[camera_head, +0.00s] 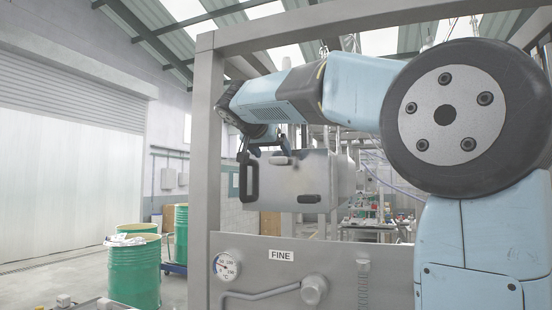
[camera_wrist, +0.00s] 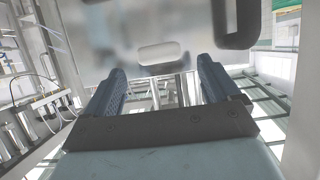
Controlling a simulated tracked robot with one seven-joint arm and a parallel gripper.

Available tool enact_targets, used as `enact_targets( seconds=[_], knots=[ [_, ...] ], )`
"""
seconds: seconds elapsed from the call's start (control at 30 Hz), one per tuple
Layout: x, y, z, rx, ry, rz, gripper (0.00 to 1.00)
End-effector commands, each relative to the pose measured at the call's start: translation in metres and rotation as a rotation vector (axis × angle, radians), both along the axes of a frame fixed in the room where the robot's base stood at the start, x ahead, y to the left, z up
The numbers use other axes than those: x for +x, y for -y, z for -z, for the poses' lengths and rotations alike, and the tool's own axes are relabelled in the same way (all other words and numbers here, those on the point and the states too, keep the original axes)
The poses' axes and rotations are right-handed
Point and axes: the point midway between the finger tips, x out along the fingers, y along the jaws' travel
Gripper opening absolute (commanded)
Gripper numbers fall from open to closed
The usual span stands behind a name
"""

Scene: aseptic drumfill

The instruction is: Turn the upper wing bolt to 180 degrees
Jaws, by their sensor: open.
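My gripper (camera_head: 267,149) is at the top of a metal box (camera_head: 292,186) in the head view, its two fingers apart. In the wrist view my gripper (camera_wrist: 161,70) is open. A grey piece with a light oval opening (camera_wrist: 163,68) sits at the box's edge between the fingertips. It looks like the upper wing bolt, but I cannot be sure. Whether the fingers touch it I cannot tell. A small dark fitting (camera_head: 308,198) sits low on the box front.
A black handle (camera_head: 249,177) is on the box's left side, close to my gripper; it also shows in the wrist view (camera_wrist: 240,28). A grey frame post (camera_head: 205,180) stands at left. Below is a panel (camera_head: 270,245) with a gauge (camera_head: 226,266). Green drums (camera_head: 134,270) stand beyond.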

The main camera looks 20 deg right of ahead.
Motion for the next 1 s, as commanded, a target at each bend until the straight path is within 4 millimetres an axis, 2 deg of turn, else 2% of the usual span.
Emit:
enact_targets(
  seconds=[0.1,0.3,0.7,1.0],
  knots=[
    [0.013,0.011,0.007,-0.001,0.0,0.002,0.89],
    [0.027,0.022,0.014,-0.001,0.0,0.002,0.89],
    [0.031,0.025,0.016,0.001,0.001,0.0,0.89],
    [0.031,0.025,0.016,0.001,0.001,0.0,0.61]
  ],
)
